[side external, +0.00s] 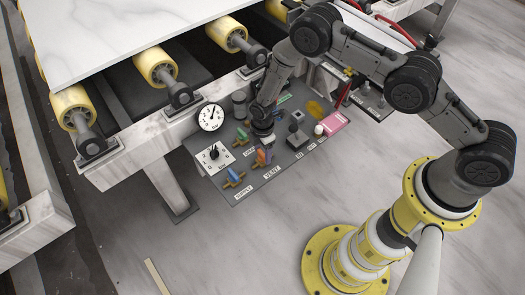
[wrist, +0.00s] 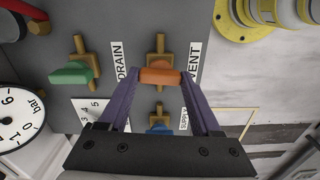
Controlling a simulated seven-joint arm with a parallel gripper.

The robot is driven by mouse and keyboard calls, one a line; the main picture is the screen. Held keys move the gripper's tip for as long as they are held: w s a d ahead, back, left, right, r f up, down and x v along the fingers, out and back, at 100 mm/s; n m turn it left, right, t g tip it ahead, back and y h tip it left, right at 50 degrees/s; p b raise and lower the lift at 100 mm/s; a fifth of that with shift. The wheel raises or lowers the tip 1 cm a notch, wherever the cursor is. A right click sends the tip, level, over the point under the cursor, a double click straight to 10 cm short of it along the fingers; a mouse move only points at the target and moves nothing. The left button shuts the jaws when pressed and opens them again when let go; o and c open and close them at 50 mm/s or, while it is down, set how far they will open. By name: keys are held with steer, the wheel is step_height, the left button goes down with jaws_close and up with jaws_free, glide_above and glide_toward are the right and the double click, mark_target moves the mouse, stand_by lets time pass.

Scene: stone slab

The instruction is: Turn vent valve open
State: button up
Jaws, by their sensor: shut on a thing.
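The vent valve's orange handle (wrist: 161,76) sits on a brass body (wrist: 160,48) beside the VENT label (wrist: 193,62) in the wrist view. The handle lies crosswise to the brass body. My gripper (wrist: 162,80) has its purple fingers at the two ends of this handle and is shut on it. In the side external view my gripper (side external: 262,137) reaches down onto the panel, and the orange handle (side external: 263,157) shows just below it, partly hidden.
A green-handled drain valve (wrist: 73,73) and a blue-handled supply valve (wrist: 160,129) stand close by.

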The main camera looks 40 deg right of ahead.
mark_target(263, 153)
steer(key=m, duration=0.8)
steer(key=shift+m, duration=0.3)
steer(key=m, duration=0.4)
steer(key=shift+m, duration=2.1)
steer(key=o, duration=1.4)
steer(key=shift+r, duration=0.1)
step_height(263, 153, up, 14)
steer(key=shift+f, duration=0.15)
